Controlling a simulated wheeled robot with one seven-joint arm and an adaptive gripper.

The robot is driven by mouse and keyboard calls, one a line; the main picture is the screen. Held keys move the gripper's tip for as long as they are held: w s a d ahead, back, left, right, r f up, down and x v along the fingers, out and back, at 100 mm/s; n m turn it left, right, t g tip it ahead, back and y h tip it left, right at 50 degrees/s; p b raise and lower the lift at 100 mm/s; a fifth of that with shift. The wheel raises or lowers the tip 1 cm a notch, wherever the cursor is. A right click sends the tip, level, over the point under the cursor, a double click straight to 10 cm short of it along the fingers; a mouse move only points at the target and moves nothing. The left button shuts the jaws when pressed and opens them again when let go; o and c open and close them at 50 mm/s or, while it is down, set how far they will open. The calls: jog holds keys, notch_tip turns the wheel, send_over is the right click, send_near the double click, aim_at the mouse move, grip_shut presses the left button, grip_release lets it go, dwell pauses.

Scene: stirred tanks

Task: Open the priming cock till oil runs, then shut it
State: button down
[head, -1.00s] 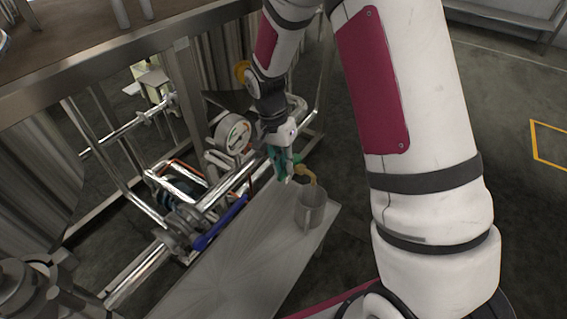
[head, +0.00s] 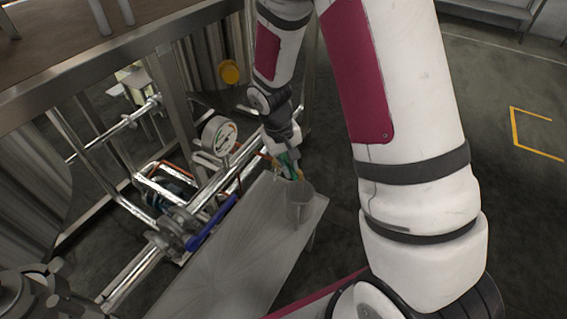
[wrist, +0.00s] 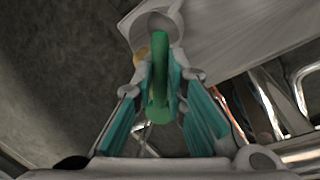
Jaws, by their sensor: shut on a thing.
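The green cock handle (wrist: 160,62) stands upright in the middle of the wrist view, between the teal pads of my gripper (wrist: 163,92). My gripper is shut on it. In the head view my gripper (head: 289,163) is at the cock, just above the bench, and covers most of it. A bit of brass (wrist: 141,54) shows left of the handle in the wrist view. A grey metal cup (head: 300,202) stands on the bench below the gripper; its open top also shows in the wrist view (wrist: 160,24). I see no oil; the spout's mouth is mostly hidden.
A steel bench (head: 235,255) holds the cup near its right edge. A round gauge (head: 219,135) and shiny pipes stand left of the gripper. A blue lever (head: 211,223) lies along the pipework. Open floor is at the right, with a yellow marking (head: 515,128).

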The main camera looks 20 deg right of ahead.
jog(key=shift+w+d+n+t+p, duration=0.15)
jog(key=shift+d+n, duration=0.25)
jog(key=shift+n, duration=0.45)
jog(key=shift+d+n+t+p, duration=0.2)
jog(key=shift+d+n, duration=0.2)
jog(key=shift+n, duration=0.5)
jog(key=shift+w+d+n+t+p, duration=0.15)
jog(key=shift+d+n, duration=0.25)
jog(key=shift+n, duration=0.45)
jog(key=shift+s, duration=0.1)
jog(key=c, duration=1.9)
grip_release()
jog(key=shift+r, duration=0.1)
jog(key=w+d+r+v, duration=0.1)
jog(key=d+v, duration=0.1)
jog(key=v, duration=0.9)
send_over(292, 169)
jog(key=shift+a+f, duration=0.1)
